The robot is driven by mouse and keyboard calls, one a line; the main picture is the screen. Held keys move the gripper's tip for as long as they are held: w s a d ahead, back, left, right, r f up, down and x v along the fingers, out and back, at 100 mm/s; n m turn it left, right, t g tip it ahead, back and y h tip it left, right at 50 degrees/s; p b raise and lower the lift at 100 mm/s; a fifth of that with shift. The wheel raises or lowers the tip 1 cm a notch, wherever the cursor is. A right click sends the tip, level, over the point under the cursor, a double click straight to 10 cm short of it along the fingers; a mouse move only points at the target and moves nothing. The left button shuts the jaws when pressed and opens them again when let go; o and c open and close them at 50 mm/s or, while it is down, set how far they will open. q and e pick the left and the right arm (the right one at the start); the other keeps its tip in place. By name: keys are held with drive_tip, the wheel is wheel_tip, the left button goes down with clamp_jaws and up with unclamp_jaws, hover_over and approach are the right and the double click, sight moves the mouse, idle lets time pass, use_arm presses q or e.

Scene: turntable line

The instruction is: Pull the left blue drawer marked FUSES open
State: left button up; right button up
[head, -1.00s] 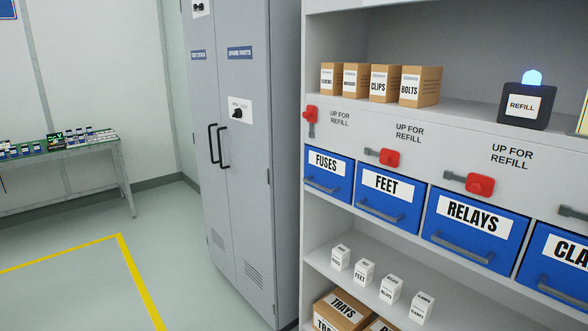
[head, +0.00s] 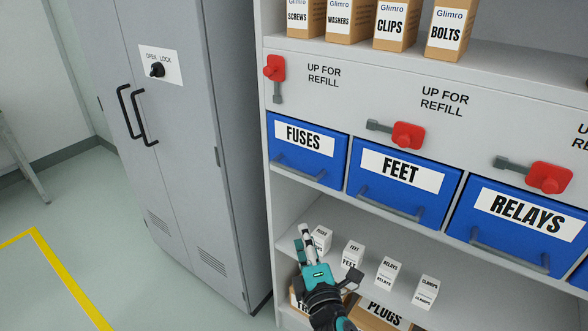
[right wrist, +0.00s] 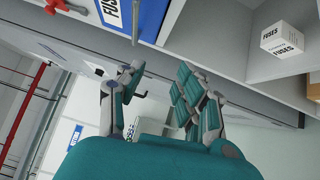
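The left blue drawer marked FUSES (head: 312,160) is shut, flush in its row in the head view. Its grey bar handle (head: 297,173) runs along the lower front. Above it, a red latch (head: 275,68) has its grey lever hanging down. My right gripper (head: 305,240) is below the drawer, in front of the lower shelf, and apart from the handle. In the right wrist view the gripper (right wrist: 158,82) has its fingers spread with nothing between them. The FUSES drawer front (right wrist: 152,18) and its handle (right wrist: 135,22) are beyond the fingertips there. My left gripper is not in view.
The FEET drawer (head: 400,195) and RELAYS drawer (head: 515,232) are shut, with their latch levers pointing left. Small white boxes (head: 388,272) stand on the lower shelf near my right gripper. A grey cabinet (head: 190,150) stands left. Floor in front of it is clear.

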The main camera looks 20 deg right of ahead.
approach(294, 171)
drive_tip(key=shift+t, duration=0.4)
drive_tip(key=w+p, duration=0.1)
drive_tip(key=w, duration=0.2)
drive_tip(key=w+p, duration=0.1)
drive_tip(key=w, duration=0.3)
drive_tip(key=w+d+p, duration=0.1)
drive_tip(key=w, duration=0.2)
drive_tip(key=shift+w+r, duration=0.1)
drive_tip(key=shift+w, duration=0.2)
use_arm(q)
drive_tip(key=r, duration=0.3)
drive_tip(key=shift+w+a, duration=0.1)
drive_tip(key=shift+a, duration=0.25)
use_arm(e)
clamp_jaws()
